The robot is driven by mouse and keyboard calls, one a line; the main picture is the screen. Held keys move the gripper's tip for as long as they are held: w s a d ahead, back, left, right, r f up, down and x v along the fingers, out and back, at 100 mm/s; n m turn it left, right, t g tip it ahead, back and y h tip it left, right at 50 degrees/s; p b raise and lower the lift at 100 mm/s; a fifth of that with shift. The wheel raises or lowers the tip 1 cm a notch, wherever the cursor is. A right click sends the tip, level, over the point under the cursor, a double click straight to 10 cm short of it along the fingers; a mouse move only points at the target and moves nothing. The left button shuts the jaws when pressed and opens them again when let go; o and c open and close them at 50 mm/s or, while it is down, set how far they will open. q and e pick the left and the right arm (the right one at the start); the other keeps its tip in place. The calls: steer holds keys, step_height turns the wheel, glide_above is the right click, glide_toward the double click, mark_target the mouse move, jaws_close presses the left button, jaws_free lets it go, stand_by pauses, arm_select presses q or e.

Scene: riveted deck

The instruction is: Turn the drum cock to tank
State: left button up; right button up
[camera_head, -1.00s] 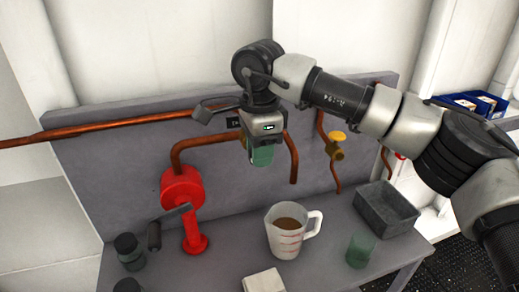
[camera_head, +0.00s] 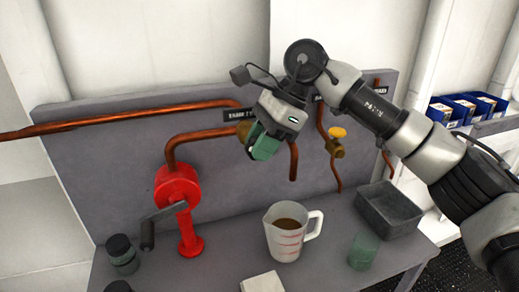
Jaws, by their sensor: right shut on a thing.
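My right gripper (camera_head: 263,147) comes in from the right, with green fingers, and is in front of the copper pipework on the grey panel. It is tilted, its fingers pointing down and to the left. It is shut at the spot where the drum cock sits on the pipe; the cock and its handle are hidden behind the gripper, so which way the handle points cannot be seen. A dark label (camera_head: 238,114) with white letters shows partly beside the gripper. My left gripper is not in view.
A red hand pump (camera_head: 177,187) with a crank stands left on the bench. A measuring jug (camera_head: 288,238) of brown liquid is at the middle, a green glass (camera_head: 363,251) and grey tray (camera_head: 390,209) to its right. A yellow-handled valve (camera_head: 337,133) is right of my gripper.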

steer(key=shift+y, duration=0.5)
steer(key=o, duration=0.9)
steer(key=shift+d, duration=0.1)
steer(key=b+v, duration=0.1)
steer(key=v, duration=0.9)
steer(key=shift+w+d+r, duration=0.15)
steer(key=shift+w+r, duration=0.05)
steer(key=shift+r, duration=0.15)
